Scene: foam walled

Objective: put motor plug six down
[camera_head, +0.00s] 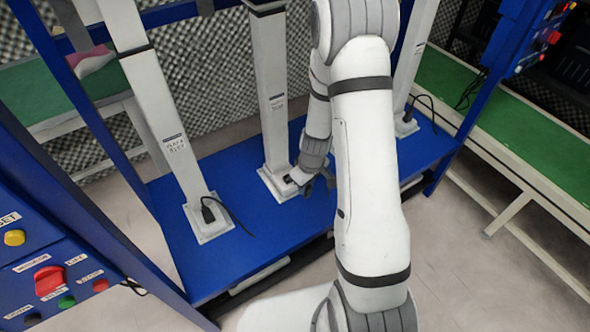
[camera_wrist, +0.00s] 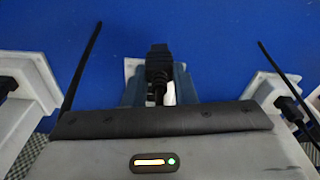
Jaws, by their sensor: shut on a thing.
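My gripper (camera_head: 312,182) is low over the blue platform (camera_head: 245,222), at the front right of the middle white column's base (camera_head: 268,184). In the wrist view my gripper (camera_wrist: 159,88) is shut on a black plug (camera_wrist: 157,62), which I take to be motor plug six; no number on it is readable. The plug's ribbed neck and cable lead back between the fingers, beside a small white piece. The plug's front end lies over the blue surface. I cannot tell whether it touches that surface. In the head view my arm and gripper mostly hide the plug.
The left column (camera_head: 167,125) and right column (camera_head: 414,60) each have a black plug and cable at their base. A blue control box (camera_head: 40,270) with buttons stands at lower left. A green-topped conveyor (camera_head: 510,115) runs along the right. Bare platform lies between the columns.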

